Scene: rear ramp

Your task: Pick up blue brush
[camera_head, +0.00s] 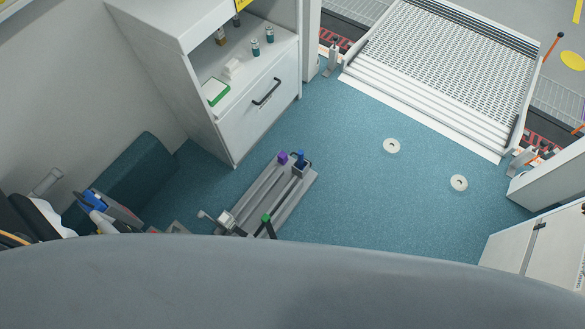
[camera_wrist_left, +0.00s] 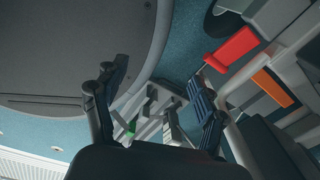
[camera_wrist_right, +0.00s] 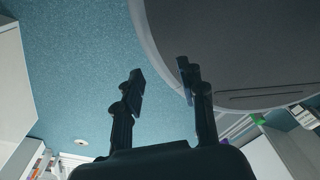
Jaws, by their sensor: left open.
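No thing is clearly recognisable as a blue brush. A blue object (camera_head: 92,200) lies among items at the far left in the head view, partly hidden and too small to identify. A smaller blue item (camera_head: 301,157) stands at the far end of a grey floor rack (camera_head: 262,198). My left gripper (camera_wrist_left: 158,100) is open and empty in the left wrist view; the rack's green-topped part (camera_wrist_left: 132,127) shows beyond its fingers. My right gripper (camera_wrist_right: 160,85) is open and empty above the blue floor. Neither gripper is identifiable in the head view.
A white cabinet (camera_head: 255,100) with a drawer and small items stands behind the rack. A purple piece (camera_head: 283,157) is on the rack. Red (camera_wrist_left: 232,47) and orange (camera_wrist_left: 272,87) pieces show in the left wrist view. Floor is clear toward the ramp (camera_head: 445,75), except two white discs (camera_head: 391,146).

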